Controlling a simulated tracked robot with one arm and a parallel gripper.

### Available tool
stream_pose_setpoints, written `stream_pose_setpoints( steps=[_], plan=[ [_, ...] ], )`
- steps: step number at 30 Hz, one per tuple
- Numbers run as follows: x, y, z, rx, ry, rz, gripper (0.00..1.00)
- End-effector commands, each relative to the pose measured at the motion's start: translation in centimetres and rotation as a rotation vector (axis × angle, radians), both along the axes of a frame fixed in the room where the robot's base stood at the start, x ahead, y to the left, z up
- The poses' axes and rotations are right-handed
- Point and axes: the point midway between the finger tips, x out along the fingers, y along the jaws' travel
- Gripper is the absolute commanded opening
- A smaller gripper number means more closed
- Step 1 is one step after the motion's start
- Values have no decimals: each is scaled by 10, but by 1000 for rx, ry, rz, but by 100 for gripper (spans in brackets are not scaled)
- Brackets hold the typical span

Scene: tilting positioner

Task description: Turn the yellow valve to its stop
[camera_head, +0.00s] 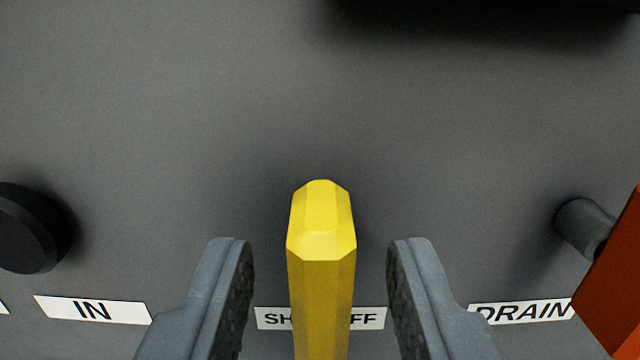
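The yellow valve (322,270) shows as a long faceted bar at the bottom middle of the view. It points up the picture and its lower end runs out of the frame. My gripper (320,262) is open, with one grey finger on each side of the bar. A clear gap shows between each finger and the bar, and neither finger touches it. A white label (272,319) behind the bar is partly hidden; "SH" and "FF" can be read.
A grey panel (200,110) fills the background. A round black knob (28,228) and an "IN" label (93,310) are at left. At right are a grey stem (582,225), an orange-red part (615,285) and a "DRAIN" label (522,311). A dark shape (490,15) crosses the top right.

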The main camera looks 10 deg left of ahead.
Motion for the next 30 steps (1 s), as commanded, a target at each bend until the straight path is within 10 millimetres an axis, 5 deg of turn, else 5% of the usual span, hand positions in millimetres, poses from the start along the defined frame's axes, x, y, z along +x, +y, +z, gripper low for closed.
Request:
stream_pose_setpoints(
  steps=[16,20,30],
  plan=[
    [19,4,-1,-1,2,-1,35],
    [19,4,-1,-1,2,-1,2],
    [19,3,-1,18,6,-2,0]
  ],
)
